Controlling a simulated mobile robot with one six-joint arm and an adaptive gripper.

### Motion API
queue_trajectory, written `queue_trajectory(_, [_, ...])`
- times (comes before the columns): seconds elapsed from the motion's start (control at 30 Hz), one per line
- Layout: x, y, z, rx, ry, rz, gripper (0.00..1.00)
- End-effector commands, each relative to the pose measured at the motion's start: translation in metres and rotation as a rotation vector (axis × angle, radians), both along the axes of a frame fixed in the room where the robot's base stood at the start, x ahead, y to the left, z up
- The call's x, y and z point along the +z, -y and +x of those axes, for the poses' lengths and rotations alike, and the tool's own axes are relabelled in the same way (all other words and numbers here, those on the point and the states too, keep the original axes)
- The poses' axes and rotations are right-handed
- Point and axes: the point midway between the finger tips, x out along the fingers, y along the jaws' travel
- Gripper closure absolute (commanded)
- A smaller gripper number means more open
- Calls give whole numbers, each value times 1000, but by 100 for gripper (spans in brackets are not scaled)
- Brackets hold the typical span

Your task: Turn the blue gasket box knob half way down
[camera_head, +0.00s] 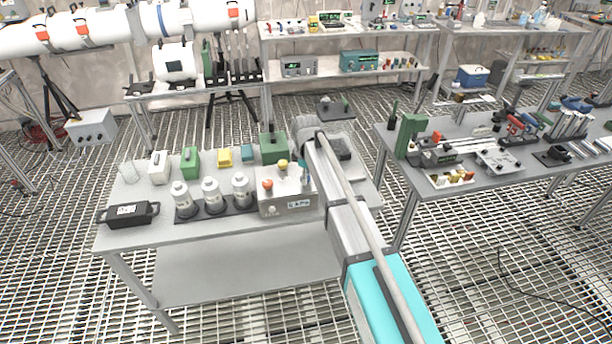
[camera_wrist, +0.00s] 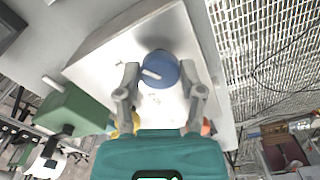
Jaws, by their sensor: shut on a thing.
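The blue knob (camera_wrist: 165,63) is round with a white pointer (camera_wrist: 151,74) that points left in the wrist view. It sits on the pale face of a box (camera_wrist: 105,66). My gripper (camera_wrist: 161,70) has one finger on each side of the knob and is shut on it. A yellow knob (camera_wrist: 136,121) and an orange knob (camera_wrist: 207,127) on the same box are partly hidden behind my gripper. In the head view the box (camera_head: 288,205) stands at the table's front, with its orange knob (camera_head: 267,184) and yellow knob (camera_head: 283,164) showing.
Three white-topped canisters (camera_head: 211,192) stand left of the box. A black case (camera_head: 128,214) lies at the table's left end. Green boxes (camera_head: 274,148) stand behind. A second table (camera_head: 450,185) with tools is at right, across a gap of grated floor.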

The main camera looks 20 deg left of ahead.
Motion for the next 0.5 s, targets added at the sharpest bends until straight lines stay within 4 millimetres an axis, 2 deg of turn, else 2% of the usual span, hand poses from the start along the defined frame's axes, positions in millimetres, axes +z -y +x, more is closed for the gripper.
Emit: queue_trajectory(0.5, [0,0,-1,-401,0,0,97])
